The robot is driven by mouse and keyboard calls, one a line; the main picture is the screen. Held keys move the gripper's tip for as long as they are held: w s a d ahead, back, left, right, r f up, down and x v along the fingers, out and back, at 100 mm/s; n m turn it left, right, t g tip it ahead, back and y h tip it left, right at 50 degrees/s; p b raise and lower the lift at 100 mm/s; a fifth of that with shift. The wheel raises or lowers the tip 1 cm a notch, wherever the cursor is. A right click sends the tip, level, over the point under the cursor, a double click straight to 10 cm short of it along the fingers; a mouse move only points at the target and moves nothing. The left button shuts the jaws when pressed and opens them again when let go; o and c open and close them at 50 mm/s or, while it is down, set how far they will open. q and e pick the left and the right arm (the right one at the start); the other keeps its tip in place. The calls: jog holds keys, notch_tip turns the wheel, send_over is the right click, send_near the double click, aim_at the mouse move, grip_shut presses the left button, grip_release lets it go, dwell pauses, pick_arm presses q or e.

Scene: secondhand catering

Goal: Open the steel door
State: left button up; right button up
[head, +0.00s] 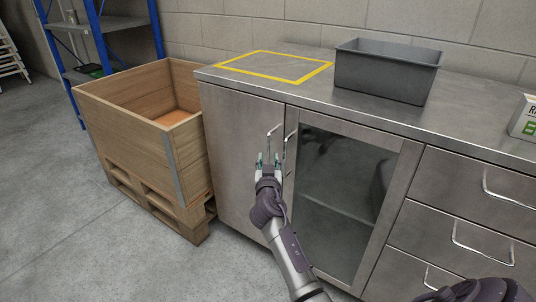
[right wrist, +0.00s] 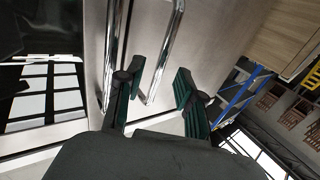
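The steel door (head: 238,150) is the plain left door of the metal cabinet and looks shut. Its upright bar handle (head: 270,140) is near its right edge; the handle also shows in the right wrist view (right wrist: 166,50). My right gripper (head: 268,158) is in front of the handle's lower part. In the right wrist view its two green-padded fingers (right wrist: 155,98) are spread apart, with the handle's end showing between them. I cannot tell whether a finger touches it. My left gripper is not in view.
The glass door (head: 345,190) with its own handle (head: 289,150) is close on the right. Drawers (head: 450,220) are farther right. A wooden crate (head: 150,120) on a pallet stands left of the cabinet. A grey bin (head: 388,72) and a yellow outline (head: 275,66) are on top.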

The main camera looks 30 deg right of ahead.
aim_at(268, 154)
jog(key=shift+x, duration=2.1)
jog(key=shift+c, duration=0.3)
grip_shut()
